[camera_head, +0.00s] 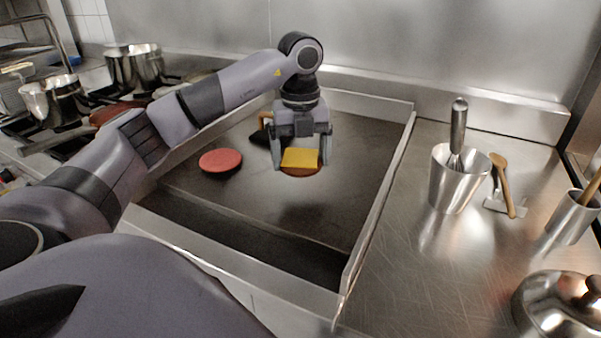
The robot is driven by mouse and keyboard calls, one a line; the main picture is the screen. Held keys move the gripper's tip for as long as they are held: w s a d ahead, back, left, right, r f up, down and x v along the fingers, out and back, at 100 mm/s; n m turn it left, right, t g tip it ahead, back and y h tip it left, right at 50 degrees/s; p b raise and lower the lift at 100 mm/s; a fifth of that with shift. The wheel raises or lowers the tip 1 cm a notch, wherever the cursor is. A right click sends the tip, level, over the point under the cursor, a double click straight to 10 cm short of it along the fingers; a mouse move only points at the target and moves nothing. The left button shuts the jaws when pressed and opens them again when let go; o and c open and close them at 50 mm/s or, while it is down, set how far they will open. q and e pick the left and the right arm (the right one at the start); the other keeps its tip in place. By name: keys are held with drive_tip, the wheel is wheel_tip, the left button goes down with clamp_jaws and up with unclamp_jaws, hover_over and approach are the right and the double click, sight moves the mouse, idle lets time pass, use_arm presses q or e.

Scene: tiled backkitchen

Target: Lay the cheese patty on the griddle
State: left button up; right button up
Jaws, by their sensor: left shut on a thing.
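The cheese patty (300,159) is a brown patty with a square yellow cheese slice on top. It is between the fingers of my left gripper (300,163), which is shut on it and points down over the middle of the dark griddle (350,190). The patty is at or very near the griddle surface; I cannot tell whether it touches. A red raw patty (220,160) lies on the griddle to the left of the gripper. My right gripper is not in view.
A raised metal rim (377,215) edges the griddle on the right. The steel counter beyond holds a metal cup with a whisk (457,170), a wooden-handled scraper (507,188) and a domed lid (558,305). Pots (135,68) stand on a stove at the back left.

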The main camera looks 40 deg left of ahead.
sight(300, 159)
use_arm(q)
wheel_tip(300, 159, down, 4)
drive_tip(key=shift+r, duration=0.1)
drive_tip(key=o, duration=0.8)
drive_tip(key=shift+o, duration=0.2)
wheel_tip(300, 159, up, 11)
drive_tip(key=shift+f+p, duration=0.1)
drive_tip(key=shift+p, duration=0.8)
drive_tip(key=shift+r, duration=0.6)
drive_tip(key=shift+s, duration=0.1)
